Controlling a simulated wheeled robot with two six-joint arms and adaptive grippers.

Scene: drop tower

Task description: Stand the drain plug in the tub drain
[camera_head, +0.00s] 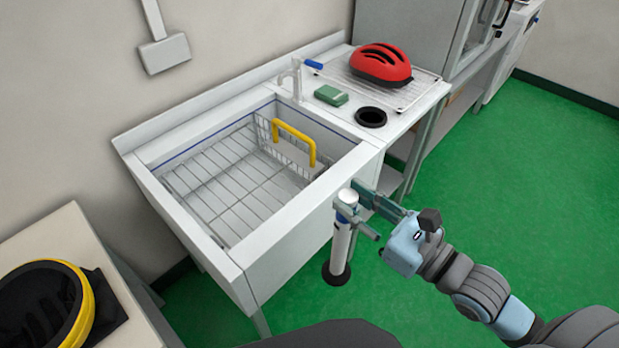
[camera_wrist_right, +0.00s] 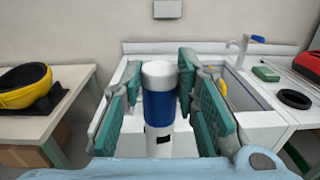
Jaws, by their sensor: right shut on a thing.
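The drain plug (camera_head: 340,245) is a tall white standpipe with a blue band and a black flared foot. My right gripper (camera_head: 354,204) is shut on its upper part and holds it upright in front of the tub's front wall, outside the tub. In the right wrist view the plug (camera_wrist_right: 158,110) stands between the teal finger pads. The white tub (camera_head: 300,238) has a wire basket (camera_head: 235,190) with a yellow handle inside. I cannot make out the drain itself. My left gripper is not in view.
On the drainboard right of the tub are a black ring (camera_head: 370,117), a green sponge (camera_head: 331,95) and a red helmet (camera_head: 381,63) on a wire rack. A tap (camera_head: 296,78) stands at the back. A table with a yellow-and-black helmet (camera_head: 82,300) is at left.

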